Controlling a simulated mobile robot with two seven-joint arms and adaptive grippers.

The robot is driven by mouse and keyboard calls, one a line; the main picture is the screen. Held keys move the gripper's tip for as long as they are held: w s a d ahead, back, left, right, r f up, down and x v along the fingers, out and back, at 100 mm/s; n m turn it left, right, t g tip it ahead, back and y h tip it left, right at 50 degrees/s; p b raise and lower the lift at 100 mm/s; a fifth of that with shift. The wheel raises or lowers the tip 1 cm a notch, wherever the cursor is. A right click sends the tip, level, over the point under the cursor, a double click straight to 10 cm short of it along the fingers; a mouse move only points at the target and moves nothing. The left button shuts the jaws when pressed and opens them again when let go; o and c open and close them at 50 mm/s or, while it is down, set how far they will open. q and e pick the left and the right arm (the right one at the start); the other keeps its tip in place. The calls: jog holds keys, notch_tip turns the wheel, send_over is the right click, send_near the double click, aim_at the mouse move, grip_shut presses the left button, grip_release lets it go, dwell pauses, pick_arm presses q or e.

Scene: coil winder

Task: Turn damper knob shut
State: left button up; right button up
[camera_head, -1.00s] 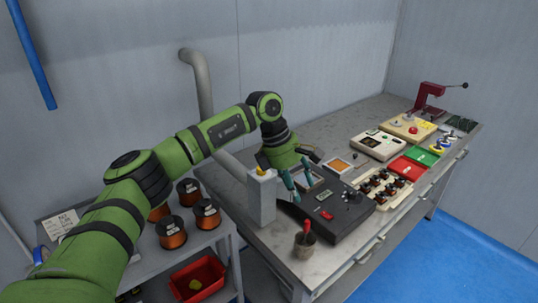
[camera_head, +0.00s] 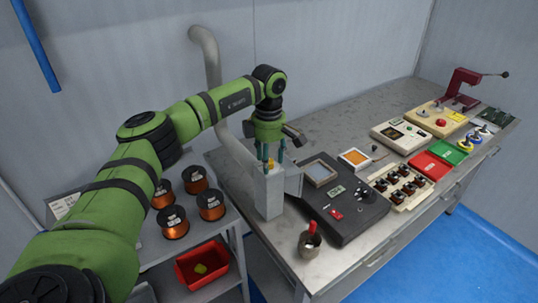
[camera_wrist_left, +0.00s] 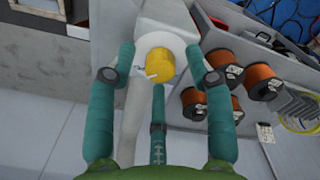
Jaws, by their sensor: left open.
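The damper knob (camera_head: 270,168) is a small yellow knob on top of the grey upright duct box (camera_head: 269,197) at the table's left end. In the left wrist view the yellow knob (camera_wrist_left: 157,64) sits on a round white plate, with a white pointer mark directed toward the lower left. My left gripper (camera_head: 273,157) points down over the knob. In the wrist view its teal fingers (camera_wrist_left: 160,77) are spread around the knob, open, with visible gaps on both sides. The fingers partly hide the knob in the head view. My right gripper is not in view.
A black console (camera_head: 345,215) stands right of the duct box, and a cup with a red-handled tool (camera_head: 310,241) is in front. A grey pipe (camera_head: 207,60) rises behind. Copper wire spools (camera_head: 173,222) and a red bin (camera_head: 197,268) are on the left shelf.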

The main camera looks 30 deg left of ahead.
pick_arm(q)
grip_shut()
jog(key=shift+n, duration=2)
jog(key=n, duration=0.4)
jog(key=shift+n+p, duration=0.3)
jog(key=shift+p, duration=0.05)
jog(key=n, duration=0.4)
jog(key=n+p, duration=0.1)
jog(key=n, duration=0.4)
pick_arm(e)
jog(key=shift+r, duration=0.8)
pick_arm(q)
jog(key=shift+n, duration=0.4)
